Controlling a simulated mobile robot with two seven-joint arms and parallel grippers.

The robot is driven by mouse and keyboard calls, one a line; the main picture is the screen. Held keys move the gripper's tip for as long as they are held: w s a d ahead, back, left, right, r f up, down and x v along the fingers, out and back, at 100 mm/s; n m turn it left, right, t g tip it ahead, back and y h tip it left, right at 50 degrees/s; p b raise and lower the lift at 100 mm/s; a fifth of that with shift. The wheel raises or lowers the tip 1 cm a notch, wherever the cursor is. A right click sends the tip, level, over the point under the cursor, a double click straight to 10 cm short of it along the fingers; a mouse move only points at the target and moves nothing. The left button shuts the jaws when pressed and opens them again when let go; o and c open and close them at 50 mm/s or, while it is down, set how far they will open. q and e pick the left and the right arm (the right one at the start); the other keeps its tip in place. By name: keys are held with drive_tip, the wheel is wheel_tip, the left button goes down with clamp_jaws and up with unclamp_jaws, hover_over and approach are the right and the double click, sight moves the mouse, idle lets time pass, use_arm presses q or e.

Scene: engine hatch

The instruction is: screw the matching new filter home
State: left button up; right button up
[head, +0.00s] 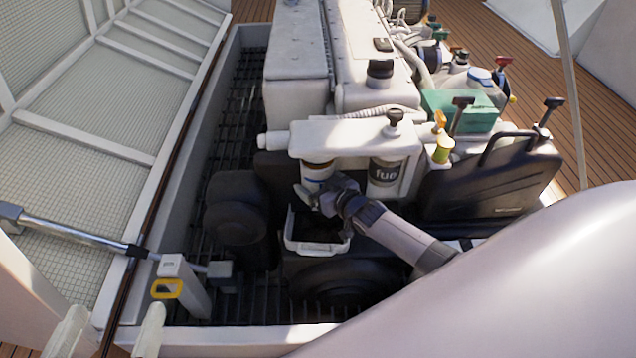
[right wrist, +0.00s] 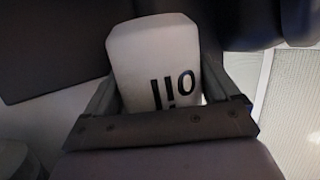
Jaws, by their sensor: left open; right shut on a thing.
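A white filter with a coloured band (head: 316,171) is under the left end of the white filter housing (head: 350,136) in the head view. Whether it touches the housing's seat cannot be told. My right gripper (head: 321,194) is shut on it from below. In the right wrist view the white filter (right wrist: 152,50) sits between the fingers, with "oil" in black letters upside down. A dark-banded filter marked "fue…" (head: 385,174) hangs under the housing's right end. My left gripper (head: 114,318) is open and empty at the bottom left, its two pale fingers apart.
A white-rimmed tray (head: 333,247) is below the filters. A black case (head: 492,182) and a green box (head: 468,108) stand to the right. A post with a yellow handle (head: 167,289) is near my left gripper. The open hatch lid (head: 95,140) is at left.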

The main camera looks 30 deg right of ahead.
drive_tip(key=shift+r+p, duration=1.3)
drive_tip(key=shift+p, duration=0.15)
idle(2.2)
drive_tip(key=shift+c, duration=0.5)
drive_tip(key=o, duration=1)
drive_tip(key=shift+a+m, duration=0.15)
drive_tip(key=shift+m, duration=0.15)
drive_tip(key=shift+m+h+p, duration=0.45)
drive_tip(key=shift+m+h, duration=0.05)
drive_tip(key=shift+h, duration=0.5)
drive_tip(key=shift+f+h, duration=0.1)
drive_tip(key=shift+h, duration=0.2)
drive_tip(key=shift+m, duration=0.4)
